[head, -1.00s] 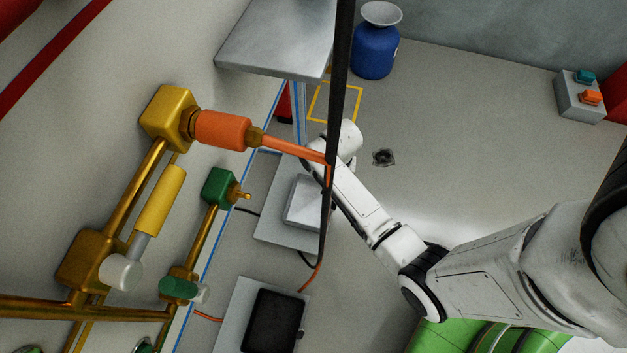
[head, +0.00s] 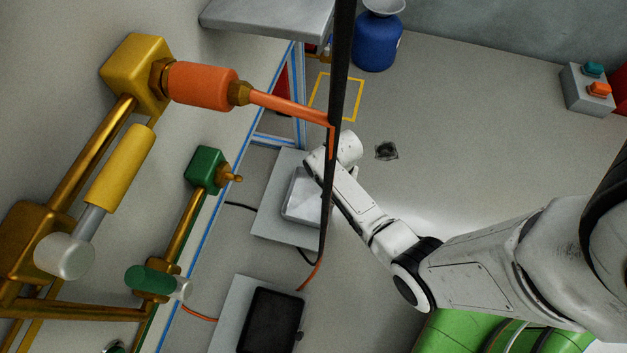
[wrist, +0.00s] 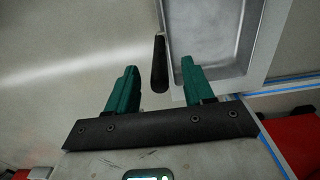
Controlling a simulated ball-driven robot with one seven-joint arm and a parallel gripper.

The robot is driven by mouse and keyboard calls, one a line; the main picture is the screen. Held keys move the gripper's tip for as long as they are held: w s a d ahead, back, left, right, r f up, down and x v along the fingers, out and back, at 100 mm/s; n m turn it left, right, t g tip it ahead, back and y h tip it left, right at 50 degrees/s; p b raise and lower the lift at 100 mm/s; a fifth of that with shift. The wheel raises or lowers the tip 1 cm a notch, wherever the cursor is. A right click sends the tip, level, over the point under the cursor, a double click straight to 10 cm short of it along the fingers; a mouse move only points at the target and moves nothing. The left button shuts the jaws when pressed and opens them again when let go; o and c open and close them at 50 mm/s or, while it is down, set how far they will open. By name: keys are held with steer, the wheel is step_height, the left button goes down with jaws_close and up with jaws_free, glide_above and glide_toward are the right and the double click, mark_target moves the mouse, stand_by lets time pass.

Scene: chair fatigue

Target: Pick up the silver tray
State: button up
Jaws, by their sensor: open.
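The silver tray (wrist: 212,35) is at the upper right in the wrist view, a shallow metal pan with a raised rim and a dark handle (wrist: 159,63) on its left side. In the head view a silver tray-like piece (head: 301,196) sits on a grey plate, partly behind a black bar. My gripper (wrist: 158,70) is open, with green fingers. The handle shows between the fingers, nearer the right one; I cannot tell how far beyond the tips it lies. No contact is visible. The head view does not show the fingers clearly.
Gold pipework with an orange cylinder (head: 204,86) stands at the left. A grey bench top (head: 265,15) and a blue container (head: 376,42) are at the back. The floor at right is mostly clear.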

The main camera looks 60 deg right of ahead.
step_height(320, 180, down, 2)
steer(key=shift+f+b, duration=0.15)
steer(key=shift+b, duration=0.2)
steer(key=shift+c, duration=0.2)
jaws_close()
stand_by(0.3)
